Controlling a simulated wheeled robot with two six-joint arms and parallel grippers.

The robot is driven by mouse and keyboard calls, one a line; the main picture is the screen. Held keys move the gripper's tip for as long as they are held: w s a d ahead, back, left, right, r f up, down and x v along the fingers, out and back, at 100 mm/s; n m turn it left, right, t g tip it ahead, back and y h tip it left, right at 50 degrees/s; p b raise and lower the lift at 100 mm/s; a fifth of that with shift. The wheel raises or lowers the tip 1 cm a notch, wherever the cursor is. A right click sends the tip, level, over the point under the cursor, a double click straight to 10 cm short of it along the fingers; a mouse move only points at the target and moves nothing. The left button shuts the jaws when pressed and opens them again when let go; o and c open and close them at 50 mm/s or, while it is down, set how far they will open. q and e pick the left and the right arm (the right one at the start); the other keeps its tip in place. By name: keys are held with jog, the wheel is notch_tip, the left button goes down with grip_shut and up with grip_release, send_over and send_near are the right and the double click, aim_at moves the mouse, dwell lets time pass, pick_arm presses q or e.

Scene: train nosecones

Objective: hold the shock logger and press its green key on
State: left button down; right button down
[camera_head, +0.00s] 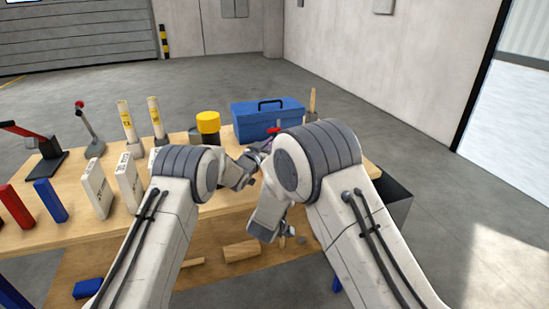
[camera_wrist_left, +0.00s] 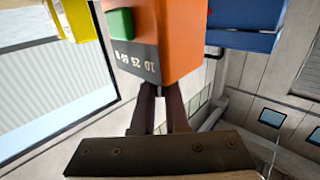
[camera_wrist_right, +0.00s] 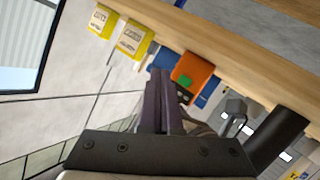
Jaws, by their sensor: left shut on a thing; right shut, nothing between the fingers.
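The shock logger (camera_wrist_left: 170,40) is an orange box with a dark lower band bearing pale numbers and a green key (camera_wrist_left: 121,22) on its left face in the left wrist view. My left gripper (camera_wrist_left: 160,100) is shut on it from below. In the right wrist view the logger (camera_wrist_right: 193,70) is small, beyond my fingertips, with its green key (camera_wrist_right: 184,82) showing. My right gripper (camera_wrist_right: 170,88) is shut and empty, apart from the logger. In the head view my left gripper (camera_head: 258,156) is partly hidden by my right arm, and I cannot make out the logger clearly.
A blue toolbox (camera_head: 255,122) and a yellow-capped dark container (camera_head: 208,124) stand at the back of the wooden table (camera_head: 75,232). White boxes (camera_head: 97,190), red (camera_head: 15,206) and blue (camera_head: 50,200) blocks, and a red-handled lever tool (camera_head: 47,150) are on the left.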

jog(key=shift+w+a, duration=0.45)
jog(key=shift+w, duration=0.95)
jog(key=shift+w+a, duration=0.45)
jog(key=shift+w, duration=1)
jog(key=shift+w+a, duration=0.45)
jog(key=shift+w, duration=0.95)
jog(key=shift+w, duration=0.1)
jog(key=shift+w+a, duration=0.1)
jog(key=shift+w, duration=0.2)
